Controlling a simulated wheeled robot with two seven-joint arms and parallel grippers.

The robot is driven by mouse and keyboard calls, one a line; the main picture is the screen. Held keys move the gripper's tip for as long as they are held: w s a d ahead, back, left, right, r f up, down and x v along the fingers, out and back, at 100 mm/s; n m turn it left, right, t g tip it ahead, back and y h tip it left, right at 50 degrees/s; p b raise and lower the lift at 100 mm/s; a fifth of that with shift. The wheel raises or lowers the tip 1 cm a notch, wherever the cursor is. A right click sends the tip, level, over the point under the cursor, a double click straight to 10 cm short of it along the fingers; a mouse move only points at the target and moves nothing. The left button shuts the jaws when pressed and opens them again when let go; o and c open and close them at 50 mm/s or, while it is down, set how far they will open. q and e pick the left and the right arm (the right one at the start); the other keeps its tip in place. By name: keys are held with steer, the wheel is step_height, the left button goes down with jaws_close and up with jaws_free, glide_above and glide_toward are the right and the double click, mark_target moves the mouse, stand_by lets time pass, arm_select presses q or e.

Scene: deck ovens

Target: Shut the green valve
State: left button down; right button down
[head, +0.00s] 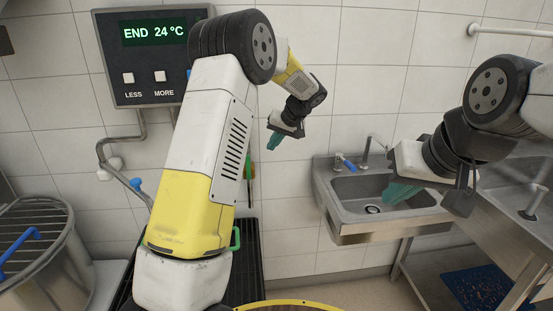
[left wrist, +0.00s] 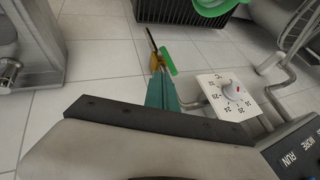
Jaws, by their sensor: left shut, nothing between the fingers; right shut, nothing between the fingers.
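The green valve shows in the left wrist view as a green lever (left wrist: 168,60) on a small brass body (left wrist: 155,64), just beyond the teal fingertips of my left gripper (left wrist: 160,92). The lever stands slanted in that picture. I cannot tell whether the fingers touch it. In the head view my left gripper (head: 275,140) is shut and empty, in front of the tiled wall, right of my left forearm. I cannot make out the valve clearly there, as my arm covers much of that wall. My right gripper (head: 403,192) is shut and empty in front of the sink.
A control panel (head: 115,88) reading "END 24 °C" hangs on the wall, with pipes and a blue handle (head: 136,183) below. A dial plate (left wrist: 215,88) sits right of the valve. A steel sink (head: 350,222) is at right.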

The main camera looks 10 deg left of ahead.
arm_select(q)
steer(key=shift+w+d+f, duration=0.85)
steer(key=shift+w+d, duration=0.05)
steer(key=shift+w, duration=0.1)
glide_toward(248, 167)
steer(key=w+a+f, duration=0.1)
steer(key=w+f, duration=0.2)
steer(key=f, duration=0.2)
steer(key=shift+w, duration=0.25)
steer(key=shift+a, duration=0.15)
steer(key=shift+a, duration=0.15)
steer(key=shift+s+a+r, duration=0.1)
steer(key=shift+a+r, duration=0.05)
steer(key=shift+a, duration=0.05)
